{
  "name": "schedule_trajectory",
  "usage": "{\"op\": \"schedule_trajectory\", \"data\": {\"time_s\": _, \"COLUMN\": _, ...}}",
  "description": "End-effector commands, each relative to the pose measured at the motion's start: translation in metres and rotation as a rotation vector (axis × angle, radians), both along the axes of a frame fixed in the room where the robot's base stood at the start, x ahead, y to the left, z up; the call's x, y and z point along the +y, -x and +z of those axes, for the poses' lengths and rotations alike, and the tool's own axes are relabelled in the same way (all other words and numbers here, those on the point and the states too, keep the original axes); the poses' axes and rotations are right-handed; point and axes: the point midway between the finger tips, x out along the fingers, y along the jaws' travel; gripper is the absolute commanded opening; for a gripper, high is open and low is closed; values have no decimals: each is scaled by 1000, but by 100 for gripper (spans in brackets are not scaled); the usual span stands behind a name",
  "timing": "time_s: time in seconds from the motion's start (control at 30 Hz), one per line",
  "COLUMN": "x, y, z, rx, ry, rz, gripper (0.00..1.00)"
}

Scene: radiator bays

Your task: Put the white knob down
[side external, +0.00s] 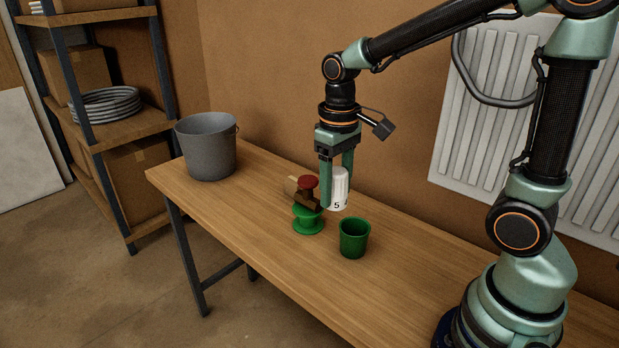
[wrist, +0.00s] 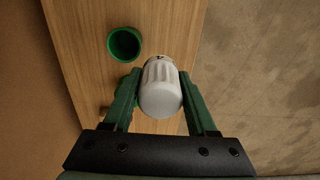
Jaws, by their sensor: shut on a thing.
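The white knob (side external: 339,187) is a ribbed cylinder with a rounded end and dark numbers near its lower edge. My gripper (side external: 336,204) is shut on it and holds it upright above the table. In the wrist view the knob (wrist: 160,88) sits between the two green fingers of my gripper (wrist: 160,85). The side view shows a gap between the knob and the table (side external: 250,200) below.
A green cup (side external: 354,238) stands right of the knob; it also shows in the wrist view (wrist: 124,44). A grey bucket (side external: 207,147) stands at the far left. Table space is clear between.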

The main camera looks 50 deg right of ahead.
Motion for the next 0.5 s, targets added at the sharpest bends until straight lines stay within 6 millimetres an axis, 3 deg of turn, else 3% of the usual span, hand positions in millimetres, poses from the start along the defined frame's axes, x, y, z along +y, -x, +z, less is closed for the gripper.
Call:
{"op": "schedule_trajectory", "data": {"time_s": 0.37, "x": 0, "y": -1, "z": 0, "rx": -1, "ry": 0, "rz": 4, "gripper": 0}}
{"op": "schedule_trajectory", "data": {"time_s": 0.5, "x": 1, "y": -12, "z": 4, "rx": 0, "ry": 0, "rz": 5, "gripper": 0}}
